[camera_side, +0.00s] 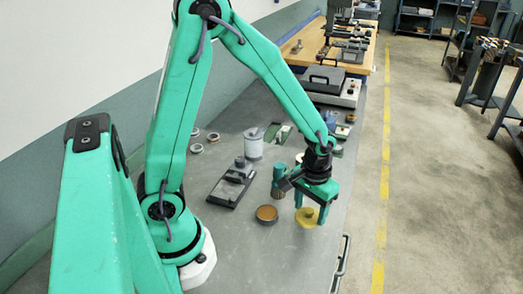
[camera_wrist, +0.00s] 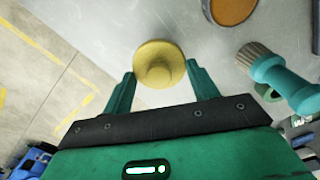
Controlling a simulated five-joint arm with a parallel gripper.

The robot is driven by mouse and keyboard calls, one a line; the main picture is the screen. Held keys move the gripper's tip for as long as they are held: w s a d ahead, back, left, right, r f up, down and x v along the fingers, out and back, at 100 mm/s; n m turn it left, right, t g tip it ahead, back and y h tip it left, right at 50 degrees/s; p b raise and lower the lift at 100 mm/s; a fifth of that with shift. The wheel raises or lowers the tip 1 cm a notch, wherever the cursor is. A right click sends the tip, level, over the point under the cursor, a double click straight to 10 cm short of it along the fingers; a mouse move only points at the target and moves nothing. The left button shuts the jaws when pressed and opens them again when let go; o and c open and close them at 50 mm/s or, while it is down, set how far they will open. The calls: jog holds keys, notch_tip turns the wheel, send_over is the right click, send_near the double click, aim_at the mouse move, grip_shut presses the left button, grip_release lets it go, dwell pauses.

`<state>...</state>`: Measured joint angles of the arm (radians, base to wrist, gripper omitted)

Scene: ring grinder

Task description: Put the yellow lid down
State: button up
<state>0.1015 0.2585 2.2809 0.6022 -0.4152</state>
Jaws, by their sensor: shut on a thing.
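The yellow lid (camera_side: 307,218) is a round disc with a raised knob in its middle. It also shows in the wrist view (camera_wrist: 158,52), between the tips of my two fingers. My gripper (camera_side: 311,212) is shut on the lid by its rim, and in the wrist view (camera_wrist: 160,78) one green finger stands at each side of it. The lid is low over the grey bench, near its right edge. I cannot tell whether it touches the bench top.
A round dish with orange-brown contents (camera_side: 267,213) stands just left of the lid. A green-handled brush (camera_side: 278,178) stands behind the dish. A dark flat device (camera_side: 232,185) and a white canister (camera_side: 253,144) are further left. Bare bench (camera_side: 275,262) lies in front.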

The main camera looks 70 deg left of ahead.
aim_at(309, 218)
jog(key=shift+f, duration=0.15)
jog(key=shift+f, duration=1.9)
jog(key=shift+f, duration=0.15)
jog(key=o, duration=0.9)
jog(key=shift+o, duration=0.2)
jog(key=shift+r, duration=0.25)
jog(key=shift+r, duration=5.95)
jog(key=shift+r, duration=0.1)
